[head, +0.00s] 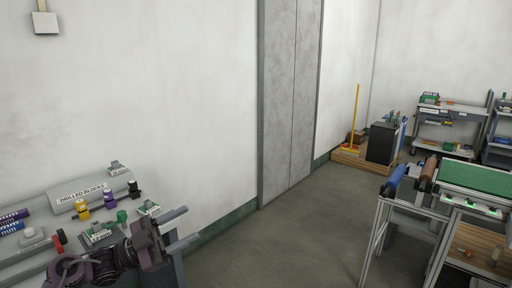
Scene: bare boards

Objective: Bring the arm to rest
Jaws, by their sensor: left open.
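My left gripper (192,223) is at the lower left of the head view, at the right end of the workbench (22,268). Its two grey fingers point right and stand apart, with nothing between them. My dark left arm comes in from the bottom left, bent low in front of the bench and hiding part of its top. My right gripper is not in view.
The bench holds a grey bin labelled DRILLED BLOCKS (85,196) and several small coloured parts. A roller stand (398,200) with a green top is at the right. A yellow broom (355,115) and shelves (450,125) stand far back. Open floor (290,245) lies between.

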